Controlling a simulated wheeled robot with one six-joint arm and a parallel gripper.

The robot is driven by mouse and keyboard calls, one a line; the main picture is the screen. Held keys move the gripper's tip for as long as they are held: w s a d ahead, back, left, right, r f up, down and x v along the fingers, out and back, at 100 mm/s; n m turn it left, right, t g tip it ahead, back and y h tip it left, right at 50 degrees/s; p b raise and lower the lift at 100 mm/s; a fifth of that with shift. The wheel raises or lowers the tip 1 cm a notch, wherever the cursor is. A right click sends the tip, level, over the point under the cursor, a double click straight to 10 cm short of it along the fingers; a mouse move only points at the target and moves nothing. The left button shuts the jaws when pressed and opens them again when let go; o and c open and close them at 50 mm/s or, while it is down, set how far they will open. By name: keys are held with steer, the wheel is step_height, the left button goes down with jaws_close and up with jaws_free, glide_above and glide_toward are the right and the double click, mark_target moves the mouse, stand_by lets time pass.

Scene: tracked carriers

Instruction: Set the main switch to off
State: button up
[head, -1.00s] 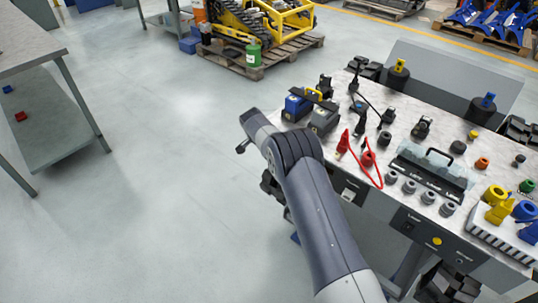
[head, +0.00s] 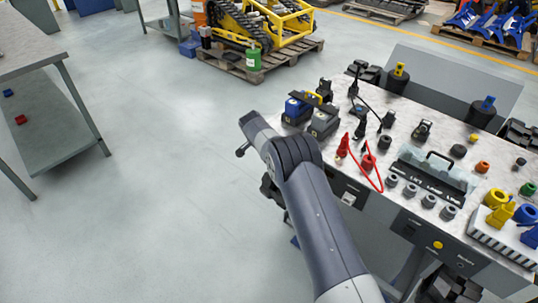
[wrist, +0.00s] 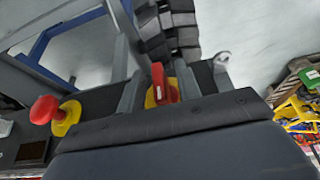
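The main switch (wrist: 158,72) shows in the wrist view as a red handle on a round yellow base, on a dark panel. The handle points roughly up and down in the picture. My gripper (wrist: 160,88) is open, with one grey finger on each side of the red handle. A gap seems to show on each side, but I cannot tell whether either finger touches it. The lower part of the yellow base is hidden behind the gripper body. In the head view my arm hides the gripper, and the switch is not visible.
A red mushroom button (wrist: 45,109) on a yellow base sits left of the switch. A workbench (head: 395,135) crowded with connectors, plugs and a red cable stands right of my arm. A grey table (head: 60,150) stands at the left. The floor between is clear.

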steer(key=shift+r, duration=0.1)
steer(key=v, duration=1)
steer(key=shift+s+r+b, duration=0.2)
steer(key=shift+r+b, duration=0.05)
steer(key=shift+b, duration=0.2)
steer(key=p+x, duration=0.1)
steer(key=x, duration=0.9)
steer(key=shift+w+f, duration=0.2)
steer(key=shift+f, duration=0.15)
steer(key=shift+f, duration=0.1)
